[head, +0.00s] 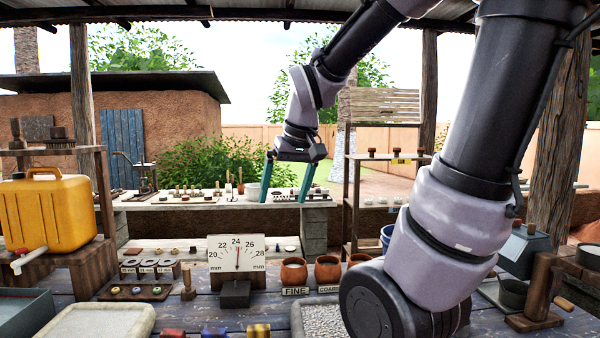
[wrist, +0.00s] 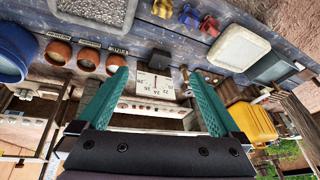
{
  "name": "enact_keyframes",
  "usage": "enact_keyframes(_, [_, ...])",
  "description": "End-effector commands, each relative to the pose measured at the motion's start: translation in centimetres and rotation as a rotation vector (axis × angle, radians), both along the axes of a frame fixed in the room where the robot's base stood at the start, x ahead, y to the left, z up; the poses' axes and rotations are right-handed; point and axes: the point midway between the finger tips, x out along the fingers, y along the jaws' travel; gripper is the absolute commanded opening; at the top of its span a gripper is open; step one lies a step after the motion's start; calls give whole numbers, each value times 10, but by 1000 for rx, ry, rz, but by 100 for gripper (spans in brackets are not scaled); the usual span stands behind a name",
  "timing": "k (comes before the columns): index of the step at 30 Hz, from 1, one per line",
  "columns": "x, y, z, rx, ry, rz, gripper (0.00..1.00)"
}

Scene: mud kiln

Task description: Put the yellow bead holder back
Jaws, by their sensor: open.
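The yellow bead holder (head: 258,331) is a small yellow block with dark bands at the bottom edge of the head view, partly cut off. It also shows at the top of the wrist view (wrist: 162,8). It stands on the blue-grey plank table (head: 190,312), right of a blue holder (head: 213,332) and a red holder (head: 173,333). My gripper (head: 284,201) has teal fingers, spread wide with nothing between them. It hangs beyond the dial gauge, well away from the yellow holder. In the wrist view the open fingers (wrist: 157,73) frame the gauge, seen upside down.
A white dial gauge (head: 237,254) stands mid-table, with clay pots (head: 327,270) to its right. A wooden board with coloured rings (head: 135,292) lies left. A yellow jug (head: 46,214) stands far left. Trays (head: 98,322) and a gravel bin (head: 322,319) flank the holders.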

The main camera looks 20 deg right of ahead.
Motion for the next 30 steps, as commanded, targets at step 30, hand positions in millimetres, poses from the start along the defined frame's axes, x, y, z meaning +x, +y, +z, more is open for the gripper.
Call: enact_keyframes(30, [-64,-9,51,234,-192,-293,100])
